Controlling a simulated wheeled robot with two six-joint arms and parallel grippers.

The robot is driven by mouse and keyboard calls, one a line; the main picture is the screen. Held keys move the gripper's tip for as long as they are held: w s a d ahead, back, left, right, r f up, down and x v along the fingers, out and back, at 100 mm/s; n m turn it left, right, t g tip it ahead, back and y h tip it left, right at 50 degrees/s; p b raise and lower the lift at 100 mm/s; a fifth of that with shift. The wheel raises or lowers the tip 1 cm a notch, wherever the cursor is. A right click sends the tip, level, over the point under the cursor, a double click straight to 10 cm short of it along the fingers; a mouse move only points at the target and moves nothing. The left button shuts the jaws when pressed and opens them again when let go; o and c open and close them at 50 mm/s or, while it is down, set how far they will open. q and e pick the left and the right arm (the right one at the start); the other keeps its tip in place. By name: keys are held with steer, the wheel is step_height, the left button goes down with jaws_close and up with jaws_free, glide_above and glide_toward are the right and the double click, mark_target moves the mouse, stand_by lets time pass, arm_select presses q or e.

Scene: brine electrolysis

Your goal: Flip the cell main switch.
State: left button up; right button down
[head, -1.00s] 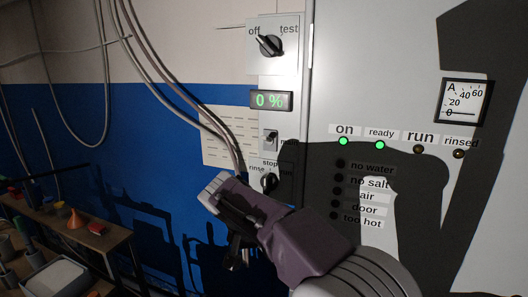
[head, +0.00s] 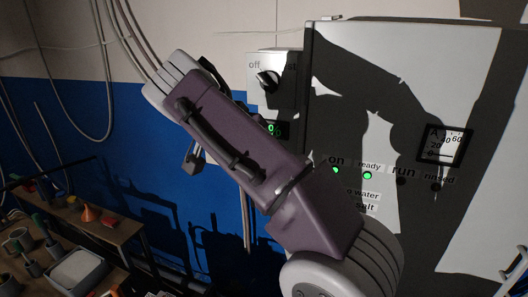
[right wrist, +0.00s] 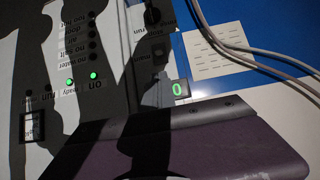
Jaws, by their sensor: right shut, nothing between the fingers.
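The cell main switch is hidden behind my right arm in the head view. In the right wrist view, which shows the panel upside down, the main switch (right wrist: 159,52) is a small toggle in shadow between the lower knob and the green display (right wrist: 179,88). Its lever position cannot be made out. My right arm crosses the panel front. My right gripper (head: 193,165) shows partly past the forearm's left edge, against the blue wall, shut and empty, apart from the switch. My left gripper is not in view.
The "on" (head: 335,170) and "ready" (head: 367,175) lamps glow green. Cables hang at the left. A wooden bench (head: 125,232) with tools stands at lower left.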

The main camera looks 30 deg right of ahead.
steer(key=p+x, duration=0.1)
steer(key=x, duration=0.9)
steer(key=shift+p, duration=0.4)
steer(key=shift+s+r, duration=0.1)
